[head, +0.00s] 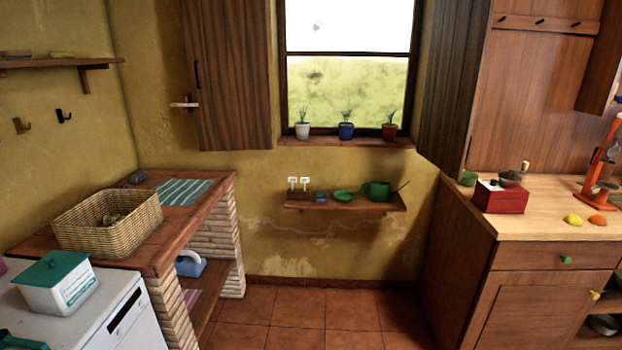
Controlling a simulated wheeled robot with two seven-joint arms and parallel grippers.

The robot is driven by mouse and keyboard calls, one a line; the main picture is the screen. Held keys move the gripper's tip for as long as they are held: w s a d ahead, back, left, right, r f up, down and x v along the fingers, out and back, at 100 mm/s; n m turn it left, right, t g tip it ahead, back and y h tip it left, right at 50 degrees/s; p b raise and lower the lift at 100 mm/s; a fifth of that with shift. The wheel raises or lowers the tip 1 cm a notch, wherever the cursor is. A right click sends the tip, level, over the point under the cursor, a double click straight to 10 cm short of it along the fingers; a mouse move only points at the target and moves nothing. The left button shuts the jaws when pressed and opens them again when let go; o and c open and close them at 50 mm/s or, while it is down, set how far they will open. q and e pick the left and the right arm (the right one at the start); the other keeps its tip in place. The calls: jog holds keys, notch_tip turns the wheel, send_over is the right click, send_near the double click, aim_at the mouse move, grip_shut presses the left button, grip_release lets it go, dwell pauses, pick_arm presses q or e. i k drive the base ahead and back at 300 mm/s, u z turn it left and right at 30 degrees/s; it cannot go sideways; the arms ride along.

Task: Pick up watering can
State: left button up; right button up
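A green watering can (376,192) stands on the small wooden wall shelf (330,204) below the window. It sits near the shelf's right end, with its thin spout pointing up to the right. A shallow green dish (344,196) is to its left on the same shelf. Neither of my grippers is in view, so nothing is seen near the can.
A brick counter (198,222) with a wicker basket (107,221) stands at the left. A wooden cabinet (540,258) with a red box (500,197) on top stands at the right. The tiled floor (300,315) between them is clear. Potted plants line the windowsill (346,142).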

aim_at(380, 190)
jog(key=i, duration=2.2)
jog(key=z, duration=2.1)
